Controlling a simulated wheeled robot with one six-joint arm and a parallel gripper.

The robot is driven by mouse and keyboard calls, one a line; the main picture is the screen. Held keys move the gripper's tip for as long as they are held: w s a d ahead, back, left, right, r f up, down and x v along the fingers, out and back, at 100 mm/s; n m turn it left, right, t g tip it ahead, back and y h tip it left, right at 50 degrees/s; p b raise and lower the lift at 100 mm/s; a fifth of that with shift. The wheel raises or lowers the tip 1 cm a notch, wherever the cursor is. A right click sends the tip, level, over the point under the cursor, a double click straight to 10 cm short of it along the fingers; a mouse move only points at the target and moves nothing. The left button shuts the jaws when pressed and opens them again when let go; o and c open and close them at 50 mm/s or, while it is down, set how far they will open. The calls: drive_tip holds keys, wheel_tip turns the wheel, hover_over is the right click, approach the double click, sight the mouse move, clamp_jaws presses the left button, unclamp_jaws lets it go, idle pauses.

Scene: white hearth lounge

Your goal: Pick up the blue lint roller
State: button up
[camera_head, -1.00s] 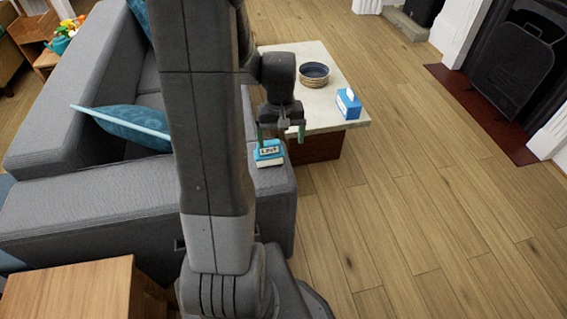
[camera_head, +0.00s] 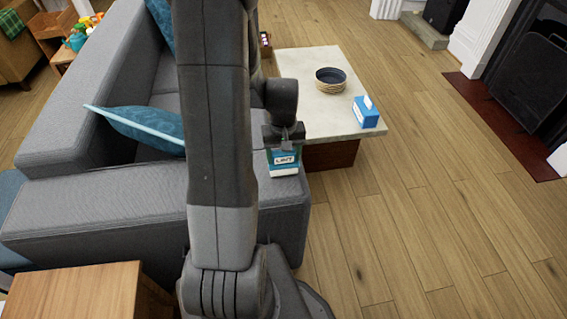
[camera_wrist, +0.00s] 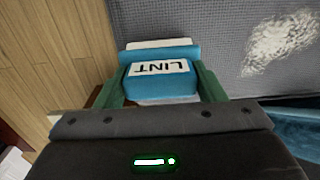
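The blue lint roller (camera_head: 284,168) is a small blue and white block with a "LINT" label, at the front right end of the grey sofa arm. It shows upright between my fingers in the wrist view (camera_wrist: 161,84), with its label upside down there. My gripper (camera_head: 284,155) points down over it, with one green finger on each side, against its sides. The gripper (camera_wrist: 160,88) looks shut on it. Whether its base is clear of the sofa arm is hard to tell.
The grey sofa (camera_head: 130,208) fills the left, with a teal cushion (camera_head: 140,127). A pale-topped table (camera_head: 345,120) stands just beyond, with a bowl (camera_head: 330,80) and a blue tissue box (camera_head: 366,112). Open wooden floor (camera_head: 450,200) lies to the right. A wooden cabinet (camera_head: 75,292) is near front left.

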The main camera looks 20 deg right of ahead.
drive_tip(key=c, duration=0.4)
wheel_tip(320, 180, up, 10)
drive_tip(key=shift+p, duration=0.6)
